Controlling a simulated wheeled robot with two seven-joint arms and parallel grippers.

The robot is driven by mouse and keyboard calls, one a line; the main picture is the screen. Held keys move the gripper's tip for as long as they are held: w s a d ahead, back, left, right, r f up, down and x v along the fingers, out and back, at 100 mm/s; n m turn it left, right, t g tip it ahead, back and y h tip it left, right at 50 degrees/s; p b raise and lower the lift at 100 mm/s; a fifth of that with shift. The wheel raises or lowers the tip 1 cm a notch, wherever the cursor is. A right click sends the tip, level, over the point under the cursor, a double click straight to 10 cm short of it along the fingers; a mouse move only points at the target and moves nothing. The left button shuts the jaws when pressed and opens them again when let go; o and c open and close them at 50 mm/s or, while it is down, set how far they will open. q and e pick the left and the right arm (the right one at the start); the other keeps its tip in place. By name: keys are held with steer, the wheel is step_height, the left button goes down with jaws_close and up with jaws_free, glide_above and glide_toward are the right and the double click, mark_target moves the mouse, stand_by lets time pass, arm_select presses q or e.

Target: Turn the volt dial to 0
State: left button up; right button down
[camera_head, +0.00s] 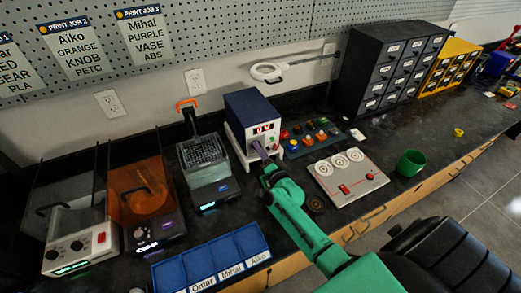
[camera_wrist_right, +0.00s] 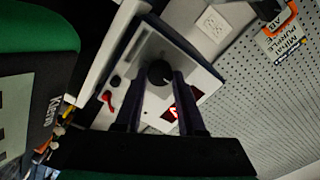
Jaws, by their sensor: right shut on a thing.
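The power supply (camera_head: 250,107) is a dark blue box with a white front, standing at the back of the black bench. Its red display (camera_head: 263,128) seems to read 0 V, but it is small. In the right wrist view the black round volt dial (camera_wrist_right: 159,72) sits on the white front, beside the red display (camera_wrist_right: 172,113). My right gripper (camera_head: 260,150) reaches the front from below, and its fingers (camera_wrist_right: 157,80) are shut on the dial, one on each side. The gripper hides the dial in the head view. My left gripper is not in view.
Dark drawers (camera_head: 384,62) stand at the back right.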

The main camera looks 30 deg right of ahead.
steer(key=shift+f, duration=0.1)
steer(key=c, duration=0.5)
jaws_free()
steer(key=s, duration=0.5)
steer(key=s+b, duration=0.1)
steer(key=s, duration=0.3)
steer(key=s+a, duration=0.1)
steer(key=s, duration=0.4)
steer(key=shift+s, duration=0.35)
